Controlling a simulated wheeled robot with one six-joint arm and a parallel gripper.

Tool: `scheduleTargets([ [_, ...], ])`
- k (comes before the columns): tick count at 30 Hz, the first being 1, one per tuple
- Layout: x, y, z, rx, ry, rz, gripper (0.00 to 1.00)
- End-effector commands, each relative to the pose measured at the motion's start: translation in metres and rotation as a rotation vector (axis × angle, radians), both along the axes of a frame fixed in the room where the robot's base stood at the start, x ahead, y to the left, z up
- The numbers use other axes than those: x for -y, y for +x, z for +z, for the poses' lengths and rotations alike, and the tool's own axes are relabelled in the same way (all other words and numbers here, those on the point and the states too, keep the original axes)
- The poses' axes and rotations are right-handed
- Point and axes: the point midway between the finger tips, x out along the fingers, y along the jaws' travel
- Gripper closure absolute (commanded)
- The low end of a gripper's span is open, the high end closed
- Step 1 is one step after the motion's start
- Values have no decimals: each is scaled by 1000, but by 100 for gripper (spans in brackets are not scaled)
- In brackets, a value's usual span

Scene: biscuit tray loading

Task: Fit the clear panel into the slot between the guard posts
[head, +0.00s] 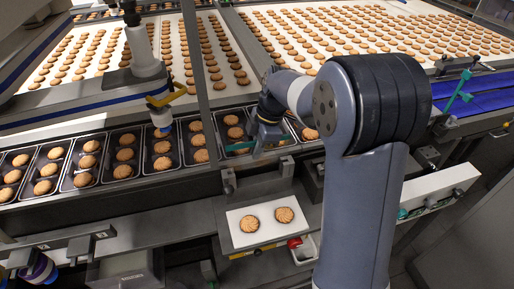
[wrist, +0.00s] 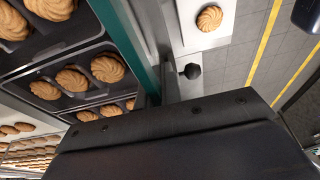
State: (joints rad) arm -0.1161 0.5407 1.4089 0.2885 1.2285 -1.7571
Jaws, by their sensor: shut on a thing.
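My gripper (head: 264,138) is shut at the front edge of the tray line. A thin teal strip (head: 240,146), which looks like an edge of the clear panel, runs left from the jaws in the head view. A teal strip also shows in the wrist view (wrist: 131,40), ending at the dark gripper body. The rest of the panel is too transparent to trace. A tall thin grey post (head: 203,90) stands left of my gripper, with a grey clamp block (head: 229,181) at its foot. Another grey block (head: 287,167) sits to the right. The slot cannot be made out.
Black trays (head: 105,150) of biscuits line the conveyor behind and left of the gripper. A white board (head: 240,238) with two biscuits lies in front, beside a red button (head: 294,243). A nozzle with a blue tip (head: 162,130) hangs over the trays at left.

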Motion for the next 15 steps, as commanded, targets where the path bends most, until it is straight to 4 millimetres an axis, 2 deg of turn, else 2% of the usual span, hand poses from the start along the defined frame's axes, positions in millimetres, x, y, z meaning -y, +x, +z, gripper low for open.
scheduleTargets([
  [15,0,0,-14,0,0,0,100],
])
